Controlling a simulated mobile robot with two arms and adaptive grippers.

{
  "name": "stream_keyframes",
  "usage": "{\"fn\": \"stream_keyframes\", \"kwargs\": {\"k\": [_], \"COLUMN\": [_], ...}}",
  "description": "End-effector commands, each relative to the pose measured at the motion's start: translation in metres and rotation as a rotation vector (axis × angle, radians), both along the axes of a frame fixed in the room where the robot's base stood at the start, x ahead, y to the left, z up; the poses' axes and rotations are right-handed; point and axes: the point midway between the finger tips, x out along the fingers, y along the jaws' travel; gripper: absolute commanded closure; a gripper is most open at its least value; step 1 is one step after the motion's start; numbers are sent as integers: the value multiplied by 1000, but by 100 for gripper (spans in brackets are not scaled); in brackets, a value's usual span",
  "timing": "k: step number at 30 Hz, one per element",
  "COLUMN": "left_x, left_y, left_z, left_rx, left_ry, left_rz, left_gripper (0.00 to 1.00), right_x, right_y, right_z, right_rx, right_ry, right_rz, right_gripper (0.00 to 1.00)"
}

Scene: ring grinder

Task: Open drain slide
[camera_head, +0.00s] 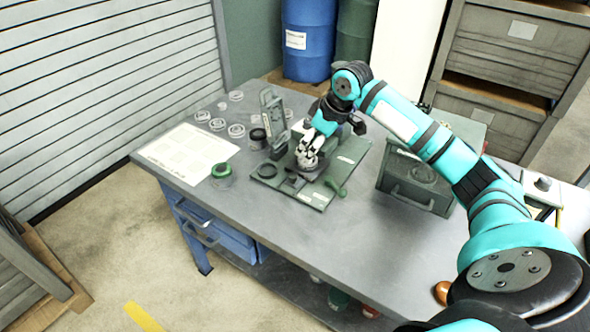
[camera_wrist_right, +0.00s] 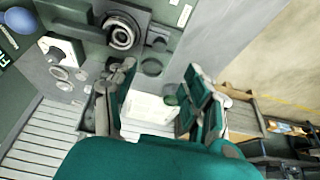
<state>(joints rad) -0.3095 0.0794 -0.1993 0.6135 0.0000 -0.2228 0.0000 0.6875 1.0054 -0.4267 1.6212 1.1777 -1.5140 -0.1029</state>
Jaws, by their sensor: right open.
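The green grinder base plate (camera_head: 320,196) lies on the grey workbench. A round dark cup-like part (camera_head: 308,167) stands on it, partly hidden under my right gripper (camera_head: 312,152). A small dark part (camera_head: 292,180) and a green curved piece (camera_head: 337,187) sit near its front. I cannot tell which part is the drain slide. My right gripper is open and points down over the plate. In the right wrist view its fingers (camera_wrist_right: 160,90) are apart with nothing between them, and a round ringed fitting (camera_wrist_right: 121,36) shows beyond them. My left gripper is not in view.
A green toolbox-like case (camera_head: 415,185) stands right of the plate. A green ring on a jar (camera_head: 221,171), a paper sheet (camera_head: 188,152) and several clear discs lie left. An upright frame (camera_head: 272,112) stands behind the plate. The bench front is clear.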

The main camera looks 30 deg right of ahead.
Motion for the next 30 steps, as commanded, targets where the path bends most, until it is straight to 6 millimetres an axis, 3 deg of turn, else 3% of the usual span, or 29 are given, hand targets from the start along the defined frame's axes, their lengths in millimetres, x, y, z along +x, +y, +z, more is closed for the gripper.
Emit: {"fn": "stream_keyframes", "kwargs": {"k": [3, 6, 15, 21, 30], "left_x": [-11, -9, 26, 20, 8], "left_y": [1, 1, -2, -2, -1], "left_z": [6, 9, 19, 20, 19], "left_rx": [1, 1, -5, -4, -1], "left_ry": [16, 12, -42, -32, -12], "left_rz": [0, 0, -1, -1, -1], "left_gripper": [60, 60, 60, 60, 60], "right_x": [9, 17, 37, 44, 45], "right_y": [5, 8, 16, 18, 19], "right_z": [-25, -45, -98, -114, -117], "right_rx": [3, 3, 1, 0, -1], "right_ry": [4, 5, 3, 1, 0], "right_rz": [0, 0, 0, 0, 1], "right_gripper": [50, 50, 50, 50, 50]}}
